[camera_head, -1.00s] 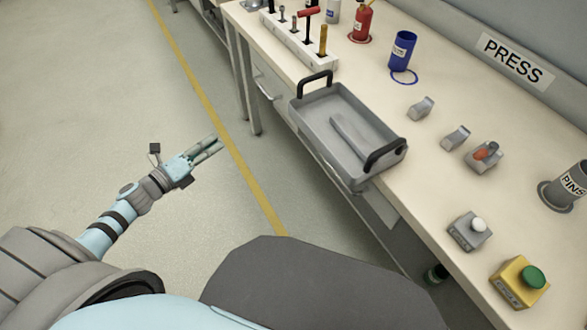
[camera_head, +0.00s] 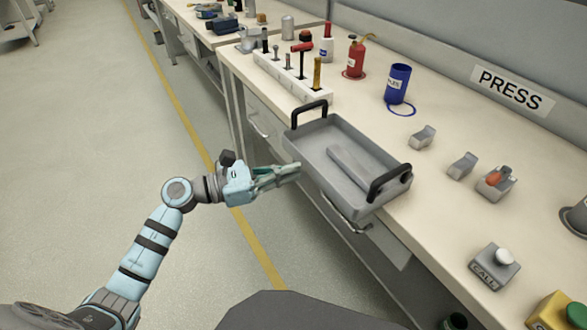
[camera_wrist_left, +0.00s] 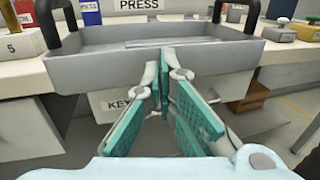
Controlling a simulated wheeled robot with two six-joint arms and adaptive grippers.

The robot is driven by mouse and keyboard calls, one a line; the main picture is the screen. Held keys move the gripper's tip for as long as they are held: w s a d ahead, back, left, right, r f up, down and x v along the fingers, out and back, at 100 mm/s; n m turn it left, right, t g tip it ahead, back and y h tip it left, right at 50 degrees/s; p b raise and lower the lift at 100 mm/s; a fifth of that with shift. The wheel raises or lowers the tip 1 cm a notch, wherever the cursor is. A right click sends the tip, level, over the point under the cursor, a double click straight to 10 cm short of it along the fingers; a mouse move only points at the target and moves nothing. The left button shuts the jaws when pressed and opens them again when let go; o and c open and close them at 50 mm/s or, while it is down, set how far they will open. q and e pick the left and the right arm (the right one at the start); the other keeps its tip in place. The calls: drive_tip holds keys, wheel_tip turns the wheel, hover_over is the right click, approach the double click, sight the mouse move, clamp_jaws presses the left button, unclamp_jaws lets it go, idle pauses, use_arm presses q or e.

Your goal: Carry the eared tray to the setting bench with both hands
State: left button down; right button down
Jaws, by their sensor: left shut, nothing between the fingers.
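The eared tray (camera_head: 336,182) is grey and shallow, with black upright handles at its far-left end (camera_head: 310,110) and near-right end (camera_head: 388,183). It sits at the front edge of the bench under the PRESS sign, with a long grey bar (camera_head: 352,166) inside. My left gripper (camera_head: 296,168) is shut and empty, in front of the tray's long near side, between the two handles and holding neither. In the left wrist view, the fingers (camera_wrist_left: 166,62) point at the tray's front wall (camera_wrist_left: 205,60); I cannot tell whether they touch it. My right gripper is out of view.
Small grey blocks (camera_head: 422,138) and a CALL button box (camera_head: 494,268) are to the right. Another bench (camera_head: 205,32) stands farther off. The floor at left is clear.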

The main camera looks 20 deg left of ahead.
sight(308, 167)
use_arm(q)
drive_tip(key=shift+w+d, duration=0.35)
drive_tip(key=shift+d, duration=0.15)
drive_tip(key=shift+x, duration=1)
